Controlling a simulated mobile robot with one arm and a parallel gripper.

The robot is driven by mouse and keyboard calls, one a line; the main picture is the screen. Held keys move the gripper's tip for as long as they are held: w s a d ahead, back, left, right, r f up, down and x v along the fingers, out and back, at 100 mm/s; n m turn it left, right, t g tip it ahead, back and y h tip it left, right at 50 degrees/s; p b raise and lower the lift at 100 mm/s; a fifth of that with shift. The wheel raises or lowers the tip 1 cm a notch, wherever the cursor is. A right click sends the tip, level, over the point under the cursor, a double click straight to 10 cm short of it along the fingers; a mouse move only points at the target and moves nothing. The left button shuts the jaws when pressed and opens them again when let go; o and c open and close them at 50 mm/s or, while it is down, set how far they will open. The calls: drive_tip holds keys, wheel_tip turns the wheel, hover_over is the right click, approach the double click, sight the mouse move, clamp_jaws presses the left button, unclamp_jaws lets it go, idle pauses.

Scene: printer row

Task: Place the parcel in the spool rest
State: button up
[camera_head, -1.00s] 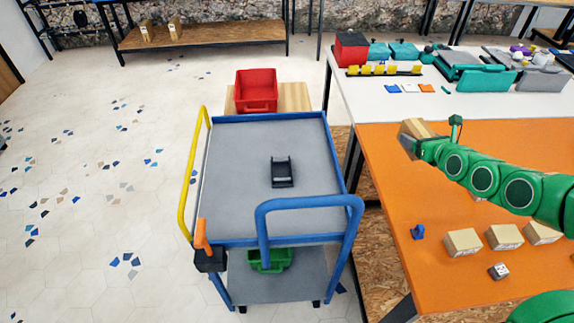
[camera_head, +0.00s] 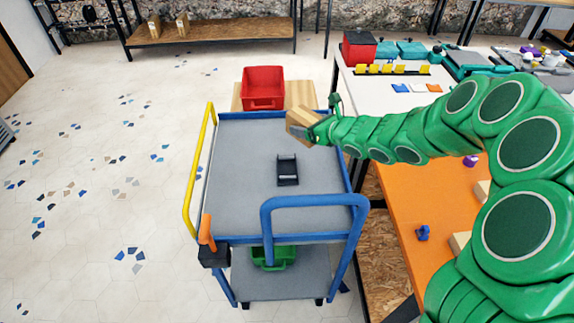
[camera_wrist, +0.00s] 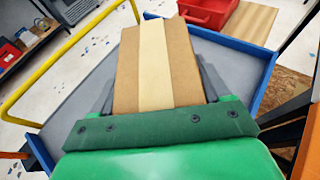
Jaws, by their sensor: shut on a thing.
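My gripper (camera_head: 313,134) is shut on a brown cardboard parcel (camera_head: 299,121) with a pale tape strip. It holds the parcel over the far right corner of the blue-framed cart. In the wrist view the parcel (camera_wrist: 156,66) fills the middle, with a grey finger at each side. The spool rest (camera_head: 287,170), a small black cradle, stands on the cart's grey top, right of its middle. The parcel is beyond the rest in the head view and apart from it. The rest is not visible in the wrist view.
The cart top (camera_head: 238,180) is otherwise bare. A blue handle (camera_head: 315,201) rises at its near end, a yellow rail (camera_head: 198,170) at its left. A red bin (camera_head: 263,88) sits behind the cart. The orange table (camera_head: 405,215) stands to the right with other boxes.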

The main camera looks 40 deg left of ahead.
drive_tip(key=s+a+n+g, duration=0.1)
drive_tip(key=s+a, duration=0.2)
drive_tip(key=s, duration=0.1)
hover_over(289, 171)
drive_tip(key=shift+a+f, duration=0.1)
drive_tip(key=shift+f, duration=5.15)
drive_tip(key=shift+f, duration=0.55)
drive_tip(key=o, duration=1.2)
drive_tip(key=shift+c, duration=0.2)
